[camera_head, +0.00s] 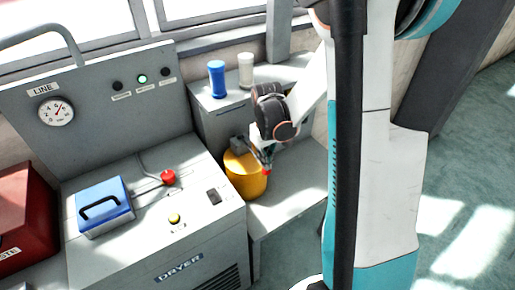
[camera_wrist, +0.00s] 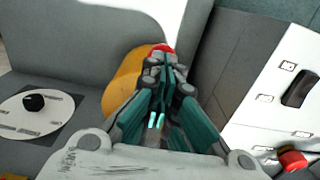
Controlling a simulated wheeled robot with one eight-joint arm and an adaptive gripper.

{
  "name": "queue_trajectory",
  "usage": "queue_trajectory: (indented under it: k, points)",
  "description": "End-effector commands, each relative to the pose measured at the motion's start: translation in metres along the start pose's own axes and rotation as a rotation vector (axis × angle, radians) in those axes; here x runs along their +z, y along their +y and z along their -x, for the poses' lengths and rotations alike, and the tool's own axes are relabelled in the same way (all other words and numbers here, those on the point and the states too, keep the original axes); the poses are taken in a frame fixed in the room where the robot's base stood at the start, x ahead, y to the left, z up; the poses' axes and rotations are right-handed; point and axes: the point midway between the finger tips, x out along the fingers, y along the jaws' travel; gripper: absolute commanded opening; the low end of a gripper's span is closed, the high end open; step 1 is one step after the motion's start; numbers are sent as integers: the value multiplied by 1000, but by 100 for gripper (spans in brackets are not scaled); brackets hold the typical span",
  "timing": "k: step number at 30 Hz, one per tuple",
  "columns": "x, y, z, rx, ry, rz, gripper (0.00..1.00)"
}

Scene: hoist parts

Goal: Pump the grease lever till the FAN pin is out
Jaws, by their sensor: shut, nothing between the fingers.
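A yellow grease pot (camera_head: 244,178) stands on the low grey bench right of the dryer cabinet. It also shows in the wrist view (camera_wrist: 122,82). A red lever tip (camera_head: 267,172) shows at its right side, and in the wrist view the red end (camera_wrist: 163,48) lies just beyond my fingertips. My gripper (camera_head: 265,161) is shut and empty, at the pot's upper right. In the wrist view my gripper (camera_wrist: 165,62) covers most of the lever; I cannot tell whether it touches the red end. No pin marked FAN can be made out.
The dryer cabinet (camera_head: 147,250) stands close on the left, with a blue handled box (camera_head: 104,207) and red knob (camera_head: 168,177) on top. Blue (camera_head: 217,79) and white (camera_head: 246,70) cylinders stand on the ledge behind. A round plate with a black knob (camera_wrist: 34,102) shows in the wrist view.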

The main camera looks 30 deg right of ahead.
Motion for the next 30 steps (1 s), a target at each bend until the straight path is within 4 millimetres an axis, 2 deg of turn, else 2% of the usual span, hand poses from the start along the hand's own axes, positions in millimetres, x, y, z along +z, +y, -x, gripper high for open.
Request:
queue_trajectory:
  k: [3,24,30]
  points:
    - [1,0,13,0,0,0,0]
    - [7,0,69,0,-1,0,0]
    - [7,0,72,0,-1,0,0]
